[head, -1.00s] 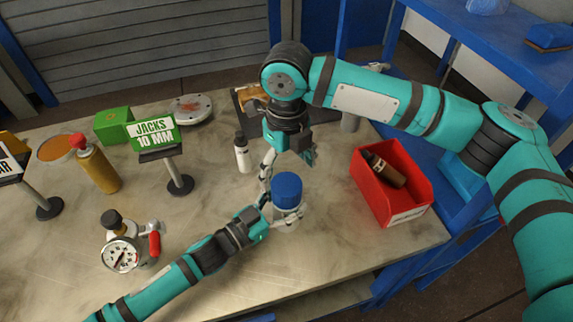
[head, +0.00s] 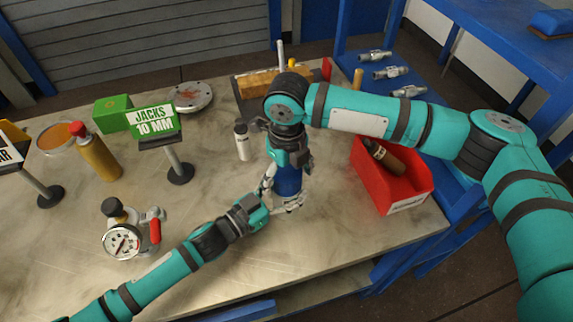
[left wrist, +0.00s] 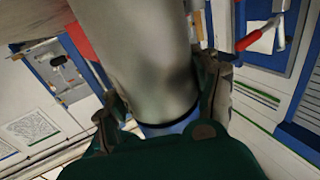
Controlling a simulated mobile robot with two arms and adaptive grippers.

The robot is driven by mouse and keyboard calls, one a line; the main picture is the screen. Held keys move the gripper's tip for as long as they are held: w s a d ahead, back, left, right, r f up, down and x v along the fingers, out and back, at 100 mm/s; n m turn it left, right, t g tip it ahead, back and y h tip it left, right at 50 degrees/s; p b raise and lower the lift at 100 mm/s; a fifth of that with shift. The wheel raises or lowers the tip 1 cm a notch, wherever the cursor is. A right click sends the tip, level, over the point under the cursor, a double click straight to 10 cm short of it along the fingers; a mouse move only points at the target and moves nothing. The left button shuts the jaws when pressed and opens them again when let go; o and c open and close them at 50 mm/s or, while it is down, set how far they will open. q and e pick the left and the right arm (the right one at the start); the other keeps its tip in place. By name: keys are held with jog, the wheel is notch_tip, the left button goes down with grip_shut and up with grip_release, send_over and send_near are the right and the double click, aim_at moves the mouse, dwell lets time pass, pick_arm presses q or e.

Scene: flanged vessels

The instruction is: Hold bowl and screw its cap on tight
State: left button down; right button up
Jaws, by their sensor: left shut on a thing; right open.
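The bowl is a pale, rounded vessel, mostly hidden in the head view; its grey wall (left wrist: 145,60) fills the middle of the left wrist view. Its blue cap (head: 288,182) sits on top and shows as a blue strip in the left wrist view (left wrist: 168,127), beyond a dark ring. My left gripper (head: 283,202) is shut on the bowl from the left, with a finger on each side. My right gripper (head: 288,163) is open, pointing down directly over the cap with its fingers at the cap's upper part. Whether they touch it I cannot tell.
A red bin (head: 398,183) with a dark bottle stands to the right. A white bottle (head: 242,143) stands close left of my right gripper. A sign (head: 153,120), an orange bottle (head: 95,155) and a gauge device (head: 125,235) stand further left.

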jog(key=shift+f, duration=0.25)
jog(key=c, duration=1.2)
jog(key=shift+m, duration=0.9)
jog(key=shift+w+d+m, duration=0.1)
jog(key=shift+d+m, duration=0.05)
jog(key=shift+m, duration=0.55)
jog(key=o, duration=1.1)
jog(key=shift+c, duration=0.2)
jog(key=shift+o, duration=1.4)
